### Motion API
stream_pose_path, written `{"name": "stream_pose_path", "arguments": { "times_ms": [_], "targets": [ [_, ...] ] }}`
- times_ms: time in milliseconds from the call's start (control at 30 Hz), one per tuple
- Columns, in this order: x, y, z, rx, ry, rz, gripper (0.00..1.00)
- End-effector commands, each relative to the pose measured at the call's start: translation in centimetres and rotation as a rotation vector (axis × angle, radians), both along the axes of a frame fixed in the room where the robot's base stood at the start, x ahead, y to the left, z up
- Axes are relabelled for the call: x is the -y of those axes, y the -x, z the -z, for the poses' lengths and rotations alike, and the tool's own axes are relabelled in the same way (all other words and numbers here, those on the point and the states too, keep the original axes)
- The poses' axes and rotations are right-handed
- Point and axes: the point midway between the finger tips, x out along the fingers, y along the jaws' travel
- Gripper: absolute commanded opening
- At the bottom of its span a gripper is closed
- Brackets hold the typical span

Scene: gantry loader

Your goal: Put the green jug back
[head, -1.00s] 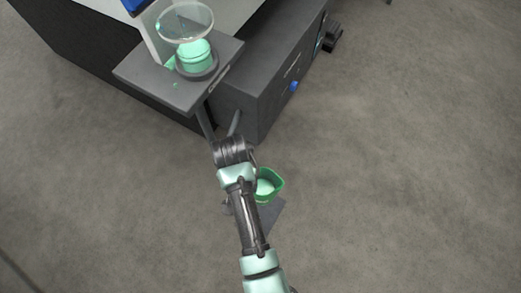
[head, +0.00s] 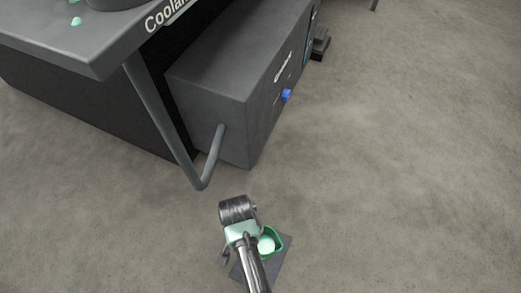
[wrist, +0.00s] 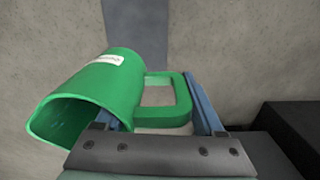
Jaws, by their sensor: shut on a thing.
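The green jug (head: 268,243) is beside the end of my arm in the head view, with something pale inside it. In the wrist view the jug (wrist: 100,88) is large, with a white label on its side and its mouth facing the lower left. My gripper (wrist: 158,108) is shut on the jug's handle, with a blue finger at each side of it. A dark square mat (head: 280,268) lies on the floor under or just behind the jug in the head view. I cannot tell whether the jug touches it. My arm hides part of the mat.
A grey shelf (head: 95,52) with lettering and green drops juts in at the upper left. A bent pipe (head: 160,120) hangs below it. A dark grey box (head: 240,75) with a blue knob (head: 286,96) stands beside it. The floor to the right is clear.

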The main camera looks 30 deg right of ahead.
Motion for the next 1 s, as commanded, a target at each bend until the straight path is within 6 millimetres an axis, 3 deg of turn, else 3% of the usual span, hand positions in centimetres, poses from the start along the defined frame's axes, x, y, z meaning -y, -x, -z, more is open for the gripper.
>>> {"name": "stream_pose_path", "arguments": {
  "times_ms": [33,367,667,1000],
  "targets": [
    [0.1,0.1,1.7,-0.001,0.000,0.012,0.00],
    [0.2,0.3,4.2,0.001,0.000,0.045,0.00],
    [0.2,0.3,8.8,0.001,0.000,0.044,0.00],
    [0.2,0.3,11.4,0.001,0.000,0.044,0.00]
  ]
}}
